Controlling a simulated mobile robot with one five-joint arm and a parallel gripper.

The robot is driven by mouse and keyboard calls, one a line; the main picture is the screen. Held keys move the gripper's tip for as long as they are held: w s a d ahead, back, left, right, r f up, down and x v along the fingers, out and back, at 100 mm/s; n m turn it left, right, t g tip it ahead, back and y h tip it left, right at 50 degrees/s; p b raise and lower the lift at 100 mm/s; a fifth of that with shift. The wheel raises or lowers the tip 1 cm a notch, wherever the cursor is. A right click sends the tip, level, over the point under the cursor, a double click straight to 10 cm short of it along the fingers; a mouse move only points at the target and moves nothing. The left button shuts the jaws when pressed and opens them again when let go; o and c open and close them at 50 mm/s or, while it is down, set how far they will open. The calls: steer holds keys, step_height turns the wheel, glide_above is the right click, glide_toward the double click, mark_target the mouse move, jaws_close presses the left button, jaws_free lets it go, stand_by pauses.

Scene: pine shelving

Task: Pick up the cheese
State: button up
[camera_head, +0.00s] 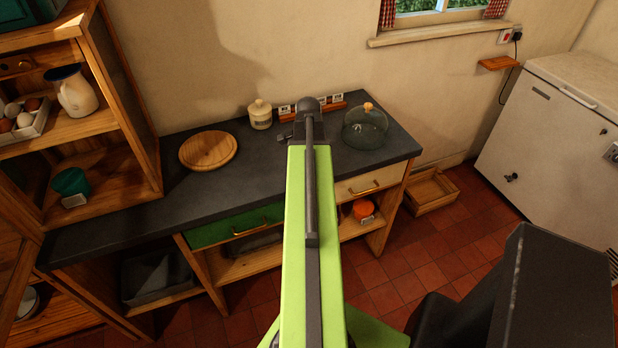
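I cannot pick out the cheese for certain. A dark glass dome (365,127) with a wooden knob stands at the right end of the dark worktop, and what is under it is too dim to make out. A round orange item (363,208) with a pale label sits on the shelf below the right drawer; I cannot tell what it is. My green arm reaches forward over the middle of the worktop. My gripper (288,138) is mostly hidden behind the arm's far end, left of the dome, and its fingers cannot be made out.
A round wooden board (208,150) and a lidded cream jar (260,114) stand on the worktop (120,207), with small labelled items behind. Pine shelves (120,80) rise at left, holding a jug (74,91). A wooden crate (430,191) and white chest freezer (555,130) stand right.

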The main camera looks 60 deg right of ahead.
steer(key=shift+r, duration=0.2)
steer(key=c, duration=2)
